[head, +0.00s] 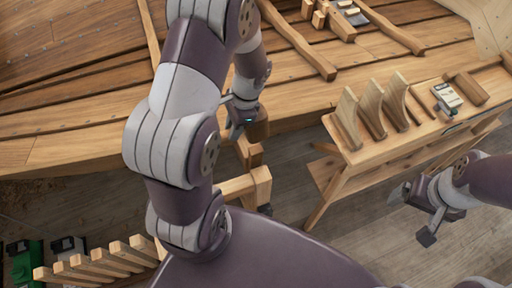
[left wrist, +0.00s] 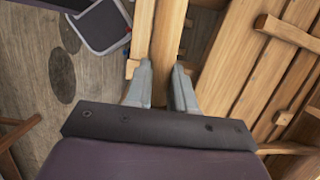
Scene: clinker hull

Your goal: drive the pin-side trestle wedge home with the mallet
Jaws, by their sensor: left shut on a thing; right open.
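My left gripper (head: 240,118) is at the hull's near edge, beside a brown wooden block (head: 258,129) that looks like the mallet's head. In the left wrist view its two fingers (left wrist: 164,88) are closed about a wooden piece (left wrist: 168,35), taken to be the mallet; my arm and the gripper hide most of it. A wooden trestle (head: 244,186) stands just below, partly behind my arm. I cannot make out the pin-side wedge. My right gripper (head: 416,214) is open and empty at the right, over the floor.
The planked hull (head: 90,100) fills the back. A wooden bench (head: 400,150) at the right carries several curved wooden pieces (head: 372,108), a small boxed tool (head: 447,97) and a block (head: 471,88). A slatted wooden rack (head: 100,262) stands at lower left. The floor between trestle and bench is clear.

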